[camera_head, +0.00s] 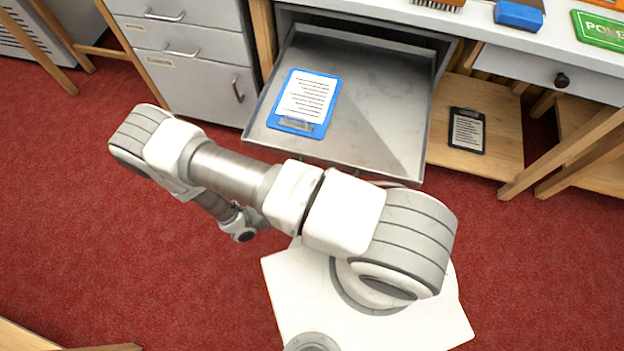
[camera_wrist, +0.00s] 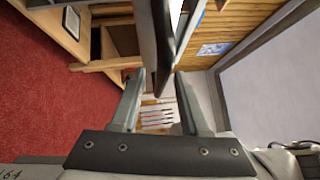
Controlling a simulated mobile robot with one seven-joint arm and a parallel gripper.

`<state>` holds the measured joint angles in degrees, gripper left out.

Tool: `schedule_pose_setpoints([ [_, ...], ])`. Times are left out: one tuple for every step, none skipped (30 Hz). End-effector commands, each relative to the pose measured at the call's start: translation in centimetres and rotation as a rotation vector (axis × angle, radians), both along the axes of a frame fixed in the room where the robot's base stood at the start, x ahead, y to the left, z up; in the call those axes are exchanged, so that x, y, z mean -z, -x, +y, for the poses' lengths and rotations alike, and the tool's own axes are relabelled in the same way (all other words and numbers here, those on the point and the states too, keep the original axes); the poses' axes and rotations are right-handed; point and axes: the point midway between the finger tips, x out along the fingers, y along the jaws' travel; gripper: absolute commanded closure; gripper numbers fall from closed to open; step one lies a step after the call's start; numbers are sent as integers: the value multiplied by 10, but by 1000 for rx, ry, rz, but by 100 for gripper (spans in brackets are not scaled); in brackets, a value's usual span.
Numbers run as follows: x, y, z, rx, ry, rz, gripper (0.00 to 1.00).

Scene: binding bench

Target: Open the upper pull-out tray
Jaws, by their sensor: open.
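The upper pull-out tray (camera_head: 385,95) is a wide grey metal tray. In the head view it stands well out from under the bench top. A blue clipboard with a printed sheet (camera_head: 305,100) lies in its left part. My arm crosses in front of the tray's front edge, and part of the edge is hidden. My gripper (camera_wrist: 160,75) shows in the wrist view, with its two fingers apart. A dark upright bar or edge stands between and beyond the fingertips; I cannot tell whether they touch it. I cannot make out the gripper in the head view.
A grey drawer cabinet (camera_head: 200,75) stands left of the tray. Right of it, a dark clipboard (camera_head: 467,130) lies on a low wooden shelf (camera_head: 500,163). A drawer with a black knob (camera_head: 562,80) is at the right. Red carpet (camera_head: 120,260) is clear at the left front.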

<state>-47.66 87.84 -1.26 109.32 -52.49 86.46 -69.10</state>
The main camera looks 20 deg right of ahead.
Motion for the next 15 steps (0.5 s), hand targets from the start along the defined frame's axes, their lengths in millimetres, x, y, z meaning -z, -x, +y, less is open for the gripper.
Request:
schedule_pose_setpoints([
  [0, 0, 0, 0, 0, 0, 55],
  [0, 0, 0, 0, 0, 0, 55],
  [0, 0, 0, 0, 0, 0, 55],
  [0, 0, 0, 0, 0, 0, 55],
  [0, 0, 1, 0, 0, 0, 55],
  [0, 0, 3, -1, 0, 0, 55],
  [1, 1, 5, -1, 0, -1, 55],
  [1, 1, 8, -1, -1, -1, 55],
  [2, 2, 13, -2, -2, -1, 55],
  [3, 3, 18, -2, -2, -1, 55],
  [3, 4, 23, -2, -2, -1, 55],
  [4, 6, 31, -3, -3, -1, 55],
  [6, 7, 38, -3, -4, 0, 55],
  [7, 8, 45, -3, -3, -1, 55],
  [8, 10, 55, -3, -4, -2, 55],
])
